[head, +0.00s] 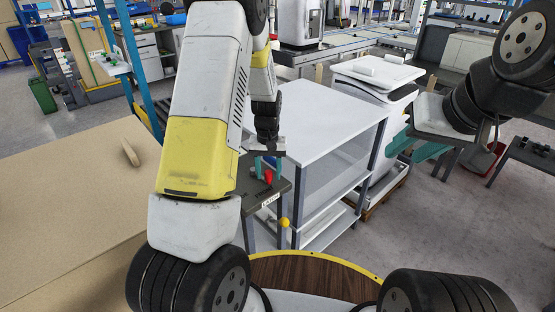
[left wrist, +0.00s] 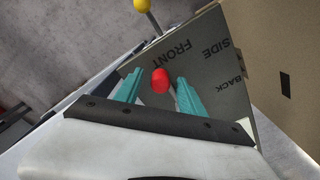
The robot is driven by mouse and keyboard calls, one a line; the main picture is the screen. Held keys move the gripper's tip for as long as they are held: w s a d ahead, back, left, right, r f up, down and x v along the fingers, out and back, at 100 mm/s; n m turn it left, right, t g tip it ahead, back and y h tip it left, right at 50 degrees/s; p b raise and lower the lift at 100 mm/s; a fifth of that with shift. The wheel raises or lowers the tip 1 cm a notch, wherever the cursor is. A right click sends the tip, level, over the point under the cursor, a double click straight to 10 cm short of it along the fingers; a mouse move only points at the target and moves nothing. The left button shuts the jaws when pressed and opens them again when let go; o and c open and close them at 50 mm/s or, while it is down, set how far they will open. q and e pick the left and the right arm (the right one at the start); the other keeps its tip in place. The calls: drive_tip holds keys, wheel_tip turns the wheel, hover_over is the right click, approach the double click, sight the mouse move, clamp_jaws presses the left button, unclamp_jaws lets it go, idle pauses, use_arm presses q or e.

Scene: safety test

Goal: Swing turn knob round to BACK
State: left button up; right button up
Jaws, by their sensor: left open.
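The turn knob, with a red end (left wrist: 160,80), stands out from a dark grey panel (left wrist: 215,65) lettered FRONT, SIDE and BACK. In the left wrist view the red end is just below FRONT; which word the knob is set to I cannot tell. My left gripper (left wrist: 157,92) is open, with one teal finger on each side of the knob; contact is not clear. In the head view the red end (head: 268,177) shows beside my left gripper (head: 266,166). My right gripper (head: 412,152) is far to the right, its teal fingers apart and nothing seen between them.
A yellow ball (head: 284,222) on a thin rod sticks out near the panel; it also shows in the left wrist view (left wrist: 142,6). A white shelf unit (head: 320,118) stands right behind the panel. A broad tan tabletop (head: 70,205) fills the left.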

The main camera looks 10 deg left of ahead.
use_arm(q)
drive_tip(key=shift+f, duration=0.25)
drive_tip(key=shift+c, duration=0.2)
clamp_jaws()
idle(1.1)
